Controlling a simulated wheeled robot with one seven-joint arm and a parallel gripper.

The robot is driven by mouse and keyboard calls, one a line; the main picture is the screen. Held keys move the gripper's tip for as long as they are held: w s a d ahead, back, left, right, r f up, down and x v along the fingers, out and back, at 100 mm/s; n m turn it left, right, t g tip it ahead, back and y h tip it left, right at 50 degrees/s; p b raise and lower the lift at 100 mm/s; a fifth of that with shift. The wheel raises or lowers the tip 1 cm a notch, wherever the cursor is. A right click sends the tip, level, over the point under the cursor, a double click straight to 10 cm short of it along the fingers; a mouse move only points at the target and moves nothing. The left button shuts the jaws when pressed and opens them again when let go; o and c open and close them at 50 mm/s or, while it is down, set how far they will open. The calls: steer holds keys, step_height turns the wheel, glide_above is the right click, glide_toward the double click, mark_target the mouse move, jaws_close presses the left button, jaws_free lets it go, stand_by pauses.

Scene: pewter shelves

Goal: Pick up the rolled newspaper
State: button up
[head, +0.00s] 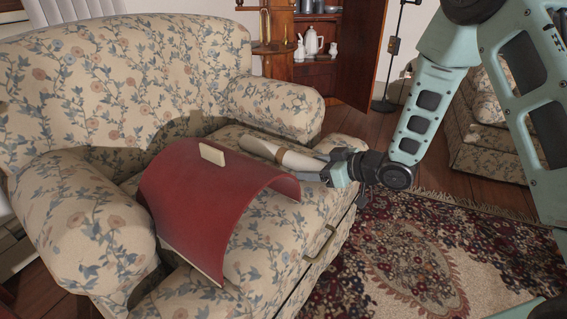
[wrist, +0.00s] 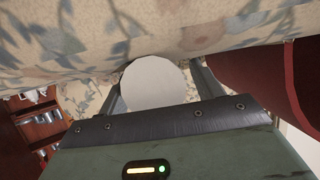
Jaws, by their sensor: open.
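The rolled newspaper (head: 283,155) is a cream roll with a brown band, lying on the seat of the floral sofa (head: 262,240). In the wrist view, its round pale end (wrist: 155,84) faces the camera. My gripper (head: 328,172) is at the roll's near right end in the head view. In the wrist view, the open fingers (wrist: 156,88) stand on either side of the roll's end. I cannot tell whether they touch it.
A curved red panel with a cream handle (head: 212,205) arches over the seat close to the roll; it shows at right in the wrist view (wrist: 252,82). The sofa's armrest (head: 275,105) rises behind the roll. A wooden cabinet (head: 350,65) stands behind. A patterned rug (head: 420,265) covers the floor.

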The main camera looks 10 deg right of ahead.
steer(key=c, duration=1.2)
steer(key=shift+o, duration=0.2)
steer(key=shift+r, duration=0.1)
steer(key=shift+r, duration=0.1)
